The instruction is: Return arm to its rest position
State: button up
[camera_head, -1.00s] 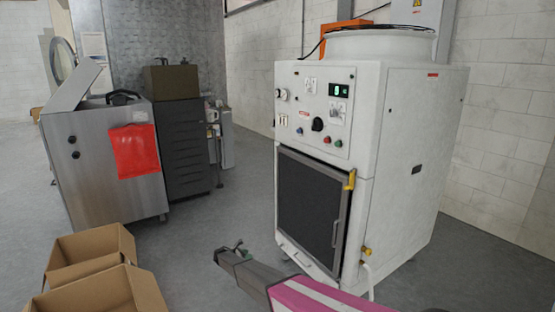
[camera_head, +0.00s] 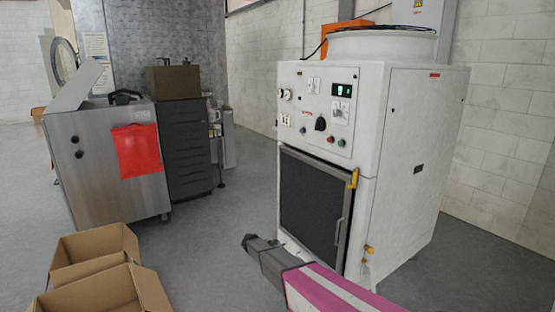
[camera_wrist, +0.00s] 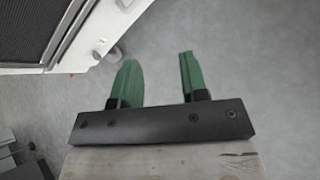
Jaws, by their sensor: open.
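In the wrist view my gripper (camera_wrist: 158,75) is open, with its two green fingers apart and only grey floor between and beyond them. In the head view my arm, with a pink and white link, reaches up from the bottom edge in front of the washer; the fingers cannot be made out there. The white ozone washer (camera_head: 410,150) stands at right with its dark-windowed door (camera_head: 312,212) closed. A corner of the washer also shows at the top left of the wrist view (camera_wrist: 88,50).
Open cardboard boxes (camera_head: 92,243) sit at bottom left. A steel machine with a red sheet (camera_head: 137,151) and a dark drawer cabinet (camera_head: 186,147) stand behind at left. Grey floor (camera_head: 205,235) is clear between the boxes and the washer.

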jog(key=s+d+r+m+g+y, duration=0.15)
jog(key=s+d+r+m, duration=0.25)
jog(key=s+d+r, duration=0.4)
jog(key=s+d+r+m+g+y, duration=0.1)
jog(key=s+d+r+m+y, duration=0.1)
jog(key=s+d+r+m, duration=0.5)
jog(key=s+d+r+m+y, duration=0.2)
jog(key=s+r, duration=0.1)
jog(key=s, duration=0.4)
jog(key=s+d+r+m+y, duration=0.2)
jog(key=s+r, duration=0.1)
jog(key=s, duration=0.5)
jog(key=s+d+r+m+y, duration=0.2)
jog(key=s+r, duration=0.1)
jog(key=s, duration=0.4)
jog(key=shift+s+m+g, duration=0.35)
jog(key=shift+m+g, duration=0.05)
jog(key=shift+g, duration=0.05)
